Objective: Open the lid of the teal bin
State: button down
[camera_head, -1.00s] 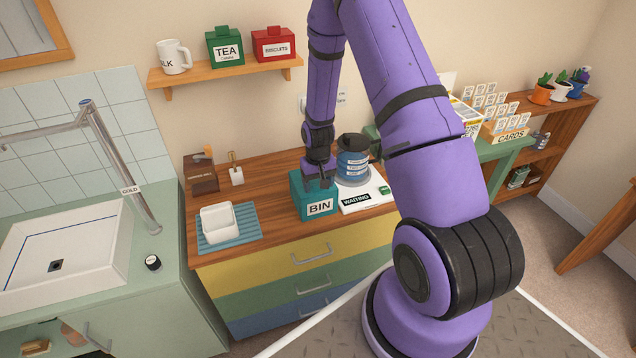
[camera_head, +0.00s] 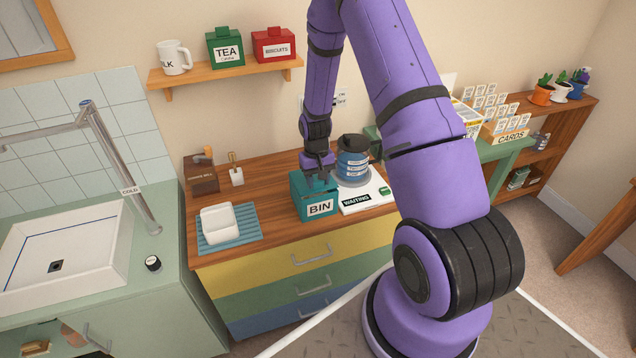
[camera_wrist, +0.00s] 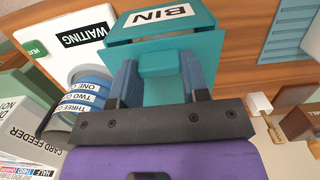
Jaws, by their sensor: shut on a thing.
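The teal bin (camera_head: 319,208), labelled BIN, stands on the wooden counter, and its labelled front shows at the top of the wrist view (camera_wrist: 160,18). Its teal lid (camera_wrist: 190,73) has a small raised block (camera_wrist: 158,64) that sits between my fingers. My gripper (camera_head: 319,178) is over the top of the bin, shut on this block; the two blue-grey fingers flank it in the wrist view (camera_wrist: 158,80). The gripper hides part of the lid, and I cannot tell how far the lid is raised.
A white dish (camera_head: 219,223) on a blue mat (camera_head: 242,238) is to the left. The shelf (camera_head: 225,73) hangs above.

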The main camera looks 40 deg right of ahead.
jog(key=shift+w+d+r+g, duration=0.15)
jog(key=shift+w+r+g, duration=0.3)
jog(key=shift+r+g, duration=0.25)
jog(key=w+d+r+g+y, duration=0.2)
jog(key=w+r+g, duration=0.4)
jog(key=w+g, duration=0.1)
jog(key=shift+w+d+g+y, duration=0.2)
jog(key=shift+w+g+y, duration=0.1)
jog(key=shift+w, duration=0.4)
jog(key=shift+r, duration=0.15)
dwell(0.4)
jog(key=c, duration=0.6)
grip_release()
